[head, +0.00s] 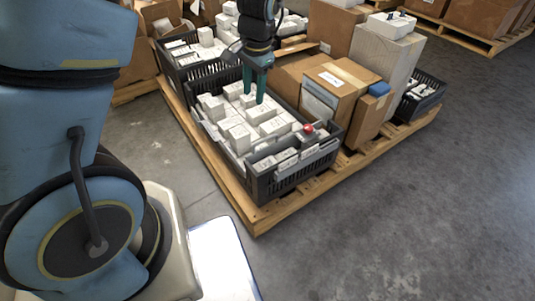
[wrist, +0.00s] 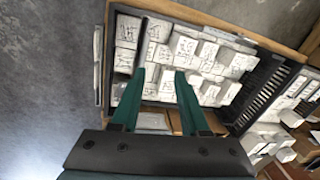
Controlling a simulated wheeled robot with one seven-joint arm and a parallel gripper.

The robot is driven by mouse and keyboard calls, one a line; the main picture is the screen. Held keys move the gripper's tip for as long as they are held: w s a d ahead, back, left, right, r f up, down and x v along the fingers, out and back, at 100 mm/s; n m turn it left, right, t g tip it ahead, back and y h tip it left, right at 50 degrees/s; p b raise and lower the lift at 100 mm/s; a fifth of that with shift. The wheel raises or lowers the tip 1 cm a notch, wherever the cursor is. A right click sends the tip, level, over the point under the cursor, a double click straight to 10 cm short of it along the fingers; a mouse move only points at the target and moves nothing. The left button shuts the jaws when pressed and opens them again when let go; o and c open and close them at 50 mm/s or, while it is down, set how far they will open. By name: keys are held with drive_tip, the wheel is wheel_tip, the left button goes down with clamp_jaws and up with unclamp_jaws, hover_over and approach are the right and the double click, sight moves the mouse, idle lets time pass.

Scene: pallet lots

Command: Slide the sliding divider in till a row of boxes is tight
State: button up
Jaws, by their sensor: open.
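A dark slatted crate (head: 292,179) stands at the pallet's near edge, filled with small white boxes (head: 238,137) in rows. The boxes also show in the wrist view (wrist: 157,55). Some stand higher than others, and gaps show between some. A small red piece (head: 308,129) sits near the crate's near right end. I cannot clearly pick out the sliding divider among the boxes and pale strips there. My gripper (head: 254,97) is open and points down over the crate's middle. In the wrist view its two green fingers (wrist: 160,72) are apart with nothing held; I cannot tell whether they touch boxes.
A second dark crate of white boxes (head: 183,69) stands behind. Brown cartons (head: 342,91) stand close on the right, with another dark crate (head: 419,98) beyond. All rest on a wooden pallet (head: 268,215). The grey floor (head: 420,200) at right is clear.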

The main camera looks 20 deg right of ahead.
drive_tip(key=m+b, duration=0.2)
drive_tip(key=b, duration=0.2)
approach(267, 138)
drive_tip(key=f+b, duration=0.1)
drive_tip(key=f, duration=0.1)
drive_tip(key=f+b, duration=0.1)
drive_tip(key=f, duration=0.2)
drive_tip(key=w+f+b, duration=0.1)
drive_tip(key=f+b, duration=0.1)
drive_tip(key=shift+w+a+f, duration=0.1)
drive_tip(key=shift+f, duration=0.3)
clamp_jaws()
idle(0.7)
